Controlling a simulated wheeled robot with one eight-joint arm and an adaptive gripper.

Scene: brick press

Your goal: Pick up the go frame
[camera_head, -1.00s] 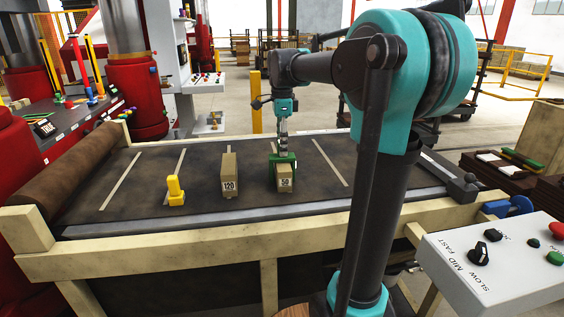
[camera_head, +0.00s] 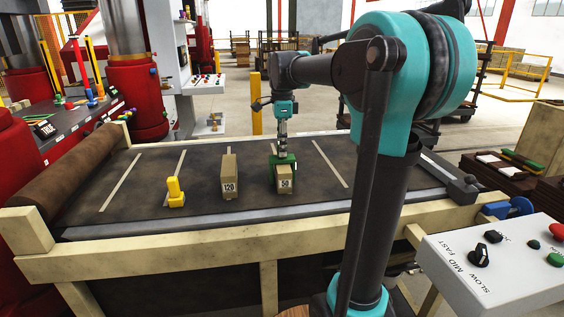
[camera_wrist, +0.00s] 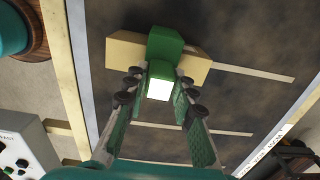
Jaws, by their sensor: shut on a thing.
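The green go frame (camera_head: 283,160) is at the tan block marked 50 (camera_head: 284,184), on the dark belt. In the wrist view the green frame (camera_wrist: 165,42) lies across a tan block (camera_wrist: 125,50), with a bright-topped green part rising between my fingers. My gripper (camera_head: 283,148) comes down from above and is shut on this green part; the fingers also show in the wrist view (camera_wrist: 160,78). I cannot tell whether the frame's lower edge touches the belt.
A tan block marked 120 (camera_head: 229,178) and a yellow piece (camera_head: 175,192) stand to the left on the belt (camera_head: 135,205). A pale wooden rail (camera_head: 200,240) runs along the front. A control box (camera_head: 495,265) is at the lower right.

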